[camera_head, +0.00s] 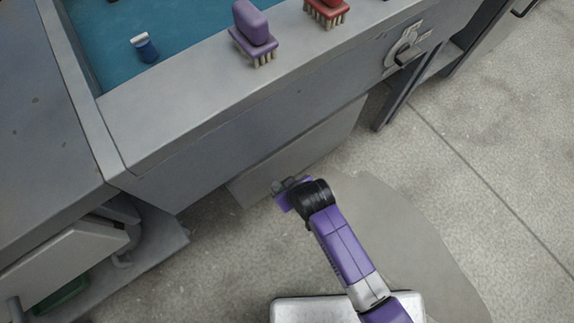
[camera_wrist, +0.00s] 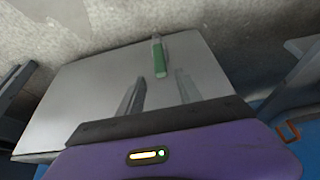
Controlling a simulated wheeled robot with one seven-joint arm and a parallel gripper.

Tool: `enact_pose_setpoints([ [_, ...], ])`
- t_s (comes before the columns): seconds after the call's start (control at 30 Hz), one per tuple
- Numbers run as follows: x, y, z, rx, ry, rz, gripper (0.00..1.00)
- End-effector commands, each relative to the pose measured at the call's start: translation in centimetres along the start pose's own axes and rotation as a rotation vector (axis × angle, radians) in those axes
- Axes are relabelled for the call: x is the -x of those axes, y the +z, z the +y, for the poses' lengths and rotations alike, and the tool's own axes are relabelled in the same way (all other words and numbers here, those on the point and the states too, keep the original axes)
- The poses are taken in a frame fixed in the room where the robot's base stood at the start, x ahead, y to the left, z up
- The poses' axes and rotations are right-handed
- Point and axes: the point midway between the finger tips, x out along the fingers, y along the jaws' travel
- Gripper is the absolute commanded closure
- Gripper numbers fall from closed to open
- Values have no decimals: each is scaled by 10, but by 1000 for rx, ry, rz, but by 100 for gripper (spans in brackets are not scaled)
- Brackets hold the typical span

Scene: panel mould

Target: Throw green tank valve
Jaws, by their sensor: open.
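The green valve handle (camera_wrist: 160,59) shows in the wrist view, on a pale grey panel (camera_wrist: 85,95). It is a short green bar with a pale tip at its upper end. My gripper (camera_wrist: 161,77) is open, with its two dark fingers apart. The handle lies just beyond the fingertips, roughly between them in the picture; contact cannot be told. In the head view my gripper (camera_head: 284,187) is low in front of the pale panel (camera_head: 320,140). The handle is not visible there.
Above is a grey mould rim (camera_head: 185,110) around a blue bed (camera_head: 180,25). A purple brush (camera_head: 254,28) and a red brush (camera_head: 327,10) stand on the rim. A blue-and-white item (camera_head: 145,47) lies inside. Concrete floor (camera_head: 500,120) is clear to the right.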

Motion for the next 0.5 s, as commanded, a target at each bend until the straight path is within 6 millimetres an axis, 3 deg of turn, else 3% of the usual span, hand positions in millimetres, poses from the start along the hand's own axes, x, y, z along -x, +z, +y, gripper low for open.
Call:
enact_pose_setpoints([
  [0.17, -5, 10, -2, 10, -8, -41, 58],
  [0.5, -55, 12, -2, 12, -7, -39, 58],
])
